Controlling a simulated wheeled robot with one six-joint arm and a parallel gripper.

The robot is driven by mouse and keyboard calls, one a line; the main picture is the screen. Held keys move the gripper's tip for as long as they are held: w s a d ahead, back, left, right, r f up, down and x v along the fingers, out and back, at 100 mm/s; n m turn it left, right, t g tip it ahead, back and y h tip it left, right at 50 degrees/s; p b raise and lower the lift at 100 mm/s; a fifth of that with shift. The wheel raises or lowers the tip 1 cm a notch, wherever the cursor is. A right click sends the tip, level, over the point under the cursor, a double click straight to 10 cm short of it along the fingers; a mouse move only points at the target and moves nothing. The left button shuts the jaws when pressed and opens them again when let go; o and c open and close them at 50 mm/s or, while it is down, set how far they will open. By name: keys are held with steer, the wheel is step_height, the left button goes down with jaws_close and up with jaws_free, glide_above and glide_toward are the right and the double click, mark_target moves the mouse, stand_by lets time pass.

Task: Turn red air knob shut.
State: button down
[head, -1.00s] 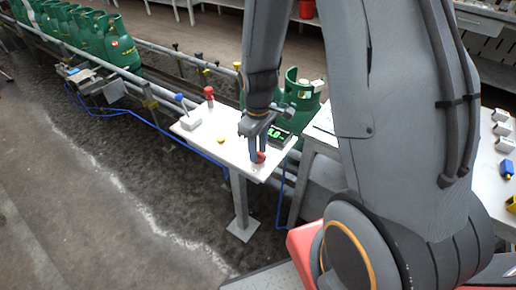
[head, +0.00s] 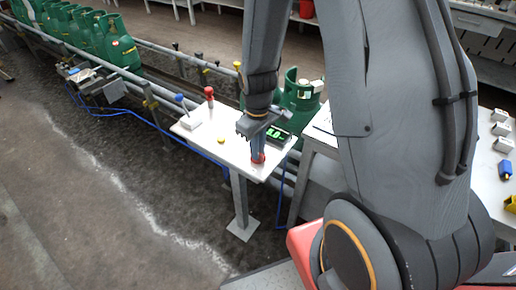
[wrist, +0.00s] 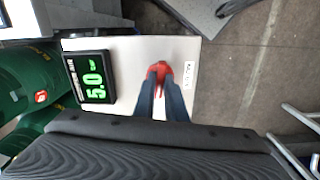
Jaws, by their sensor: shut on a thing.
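The red air knob (wrist: 160,68) sits near the edge of a small white panel (wrist: 130,48), beside a printed label (wrist: 188,74). In the head view the red knob (head: 258,158) is at the panel's near right corner, partly covered by my fingers. My gripper (wrist: 160,84) points down at the knob, with its two blue-grey fingers shut on it. My gripper also shows in the head view (head: 257,150). A black display (wrist: 90,77) with green digits reading about 5.0 stands beside the knob.
The panel also bears a red-topped lever (head: 209,96), a blue-topped lever (head: 181,100) and a yellow button (head: 221,138). Green cylinders (head: 85,33) line the conveyor behind. A white table (head: 490,150) with small parts stands at the right.

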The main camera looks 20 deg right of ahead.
steer(key=m+p, duration=0.1)
steer(key=m, duration=0.3)
steer(key=m+p, duration=0.1)
steer(key=m, duration=0.3)
steer(key=m+p, duration=0.1)
steer(key=m, duration=0.3)
steer(key=shift+m, duration=2)
steer(key=c, duration=1.8)
jaws_free()
steer(key=shift+r+b, duration=0.55)
steer(key=shift+r, duration=3.4)
